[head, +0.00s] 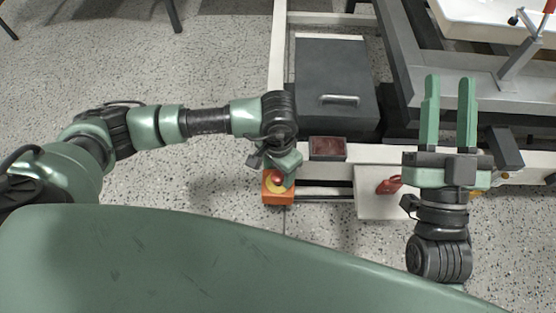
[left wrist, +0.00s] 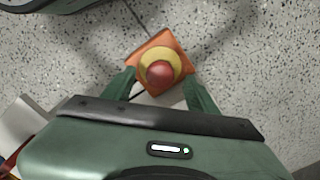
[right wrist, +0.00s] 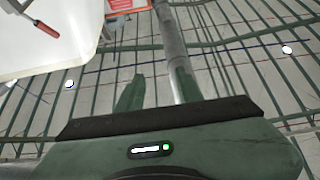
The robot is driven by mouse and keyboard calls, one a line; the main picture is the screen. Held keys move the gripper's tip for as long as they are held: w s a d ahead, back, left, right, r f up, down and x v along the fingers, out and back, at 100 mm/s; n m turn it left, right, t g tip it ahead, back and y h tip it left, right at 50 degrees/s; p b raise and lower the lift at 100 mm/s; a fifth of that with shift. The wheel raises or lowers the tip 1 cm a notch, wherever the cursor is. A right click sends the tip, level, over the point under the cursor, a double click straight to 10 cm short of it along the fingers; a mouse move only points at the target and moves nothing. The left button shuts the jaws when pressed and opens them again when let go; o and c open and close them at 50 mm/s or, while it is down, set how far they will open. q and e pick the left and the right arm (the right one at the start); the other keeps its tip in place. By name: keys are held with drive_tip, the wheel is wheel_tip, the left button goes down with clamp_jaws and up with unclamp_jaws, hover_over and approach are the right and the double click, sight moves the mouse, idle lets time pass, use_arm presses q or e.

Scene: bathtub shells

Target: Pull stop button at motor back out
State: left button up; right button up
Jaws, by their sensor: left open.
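The stop button (head: 278,179) is a red mushroom knob on a yellow disc, set in an orange box (head: 277,197) at the left end of the machine's front rail. In the left wrist view the red knob (left wrist: 159,73) shows between the fingertips of my left gripper (left wrist: 160,82). That gripper (head: 285,166) is open, pointing down over the button, with a finger on each side; contact cannot be told. My right gripper (head: 450,80) is open and empty, above the right part of the machine, away from the button.
A dark cabinet (head: 335,75) with a metal handle stands behind the rail. A dark red tray (head: 327,148) sits right of the button. A red switch (head: 388,185) is mounted on a pale panel. A white tub shell (head: 490,20) lies at the upper right.

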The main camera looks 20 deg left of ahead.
use_arm(q)
drive_tip(key=shift+r, duration=0.4)
drive_tip(key=shift+r+p, duration=0.75)
drive_tip(key=shift+r, duration=0.2)
drive_tip(key=shift+r+p, duration=0.45)
drive_tip(key=shift+r, duration=0.55)
use_arm(e)
wheel_tip(320, 180, down, 12)
drive_tip(key=w+d+g+h, duration=0.1)
drive_tip(key=w+g+h, duration=0.1)
drive_tip(key=g, duration=0.5)
use_arm(q)
drive_tip(key=shift+s, duration=0.1)
